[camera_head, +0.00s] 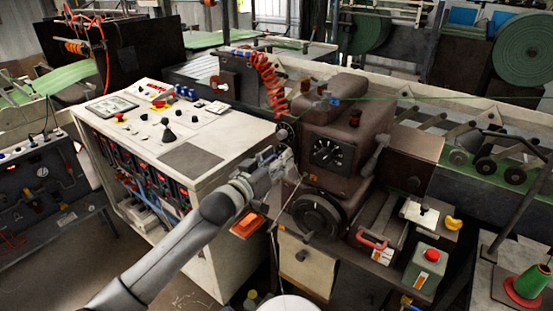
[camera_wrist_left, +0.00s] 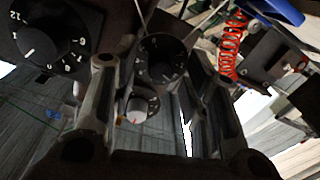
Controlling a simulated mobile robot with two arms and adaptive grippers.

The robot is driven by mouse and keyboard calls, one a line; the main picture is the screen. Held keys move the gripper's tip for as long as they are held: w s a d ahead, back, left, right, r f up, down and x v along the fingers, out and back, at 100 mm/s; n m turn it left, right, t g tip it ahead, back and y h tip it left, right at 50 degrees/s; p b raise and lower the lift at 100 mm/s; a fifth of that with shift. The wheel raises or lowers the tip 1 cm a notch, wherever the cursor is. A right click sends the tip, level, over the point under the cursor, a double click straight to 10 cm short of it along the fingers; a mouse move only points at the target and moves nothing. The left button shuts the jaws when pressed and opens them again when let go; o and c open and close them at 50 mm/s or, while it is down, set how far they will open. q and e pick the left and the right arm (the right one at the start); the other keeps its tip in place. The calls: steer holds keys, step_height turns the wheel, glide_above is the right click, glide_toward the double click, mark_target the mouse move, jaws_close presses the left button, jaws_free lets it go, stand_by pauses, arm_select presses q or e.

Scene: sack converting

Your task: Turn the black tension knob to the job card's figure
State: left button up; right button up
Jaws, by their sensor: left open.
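My left gripper (camera_head: 289,164) reaches in from the lower left to the brown machine (camera_head: 340,120). It is open, near the machine's left side. In the left wrist view a round black knob (camera_wrist_left: 160,58) with a pale scale lies between the fingertips (camera_wrist_left: 157,72); contact is not clear. A smaller grey knob (camera_wrist_left: 138,105) with a red mark sits below it. A larger numbered black dial (camera_wrist_left: 40,36) is at the upper left, outside the fingers; a black dial (camera_head: 326,152) shows on the machine's front in the head view. No job card figure is readable. My right gripper is not in view.
A white control console (camera_head: 210,135) stands left of the arm. A dark handwheel (camera_head: 316,216) is below the gripper, and an orange-red coiled hose (camera_head: 268,85) hangs above. A green box with a red button (camera_head: 428,268) stands at the lower right.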

arm_select(q)
jaws_close()
steer(key=shift+m, duration=0.5)
stand_by(0.6)
steer(key=m, duration=1.3)
steer(key=shift+f+h, duration=0.1)
steer(key=shift+h, duration=0.2)
stand_by(0.5)
